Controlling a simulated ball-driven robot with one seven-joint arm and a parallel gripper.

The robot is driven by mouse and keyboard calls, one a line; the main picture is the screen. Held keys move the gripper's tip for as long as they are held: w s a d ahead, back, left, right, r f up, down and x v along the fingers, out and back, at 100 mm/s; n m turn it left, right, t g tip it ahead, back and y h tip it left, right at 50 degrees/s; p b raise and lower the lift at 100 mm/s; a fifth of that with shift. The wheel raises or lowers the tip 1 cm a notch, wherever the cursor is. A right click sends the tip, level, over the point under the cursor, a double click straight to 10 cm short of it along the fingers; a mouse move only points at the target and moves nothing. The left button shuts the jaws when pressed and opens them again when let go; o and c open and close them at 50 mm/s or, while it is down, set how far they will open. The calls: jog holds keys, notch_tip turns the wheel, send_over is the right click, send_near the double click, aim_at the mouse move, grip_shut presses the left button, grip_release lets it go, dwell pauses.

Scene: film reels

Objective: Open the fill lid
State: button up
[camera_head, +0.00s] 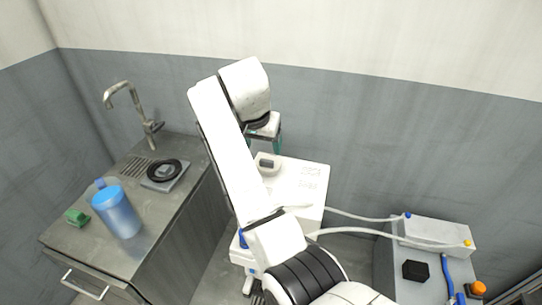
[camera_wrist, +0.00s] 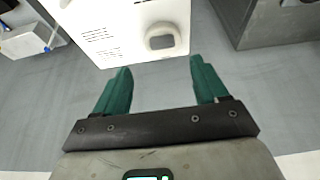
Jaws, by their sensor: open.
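The white machine (camera_head: 303,183) stands on the floor in the middle of the head view. A small rounded white fitting with a grey centre (camera_head: 267,160) sits at the back left of its top. I take this fitting for the fill lid; I cannot tell whether it is shut. In the wrist view it lies at the near edge of the machine top (camera_wrist: 161,37). My gripper (camera_wrist: 160,66) has two teal fingers spread apart with nothing between them. The fitting shows just beyond the gap between the fingertips, apart from them. In the head view my arm hides part of the machine.
A steel sink counter (camera_head: 160,225) stands left, with a tap (camera_head: 130,105), blue jug (camera_head: 117,212), green block (camera_head: 77,217) and black ring (camera_head: 164,170). Hoses (camera_head: 355,231) run right to a grey-white unit (camera_head: 436,235). The wall is close behind.

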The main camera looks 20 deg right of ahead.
aim_at(266, 161)
jog(key=x, duration=0.7)
jog(key=p+x, duration=0.1)
jog(key=x, duration=0.2)
jog(key=shift+w+f, duration=0.1)
jog(key=shift+w, duration=0.25)
grip_shut()
dwell(0.3)
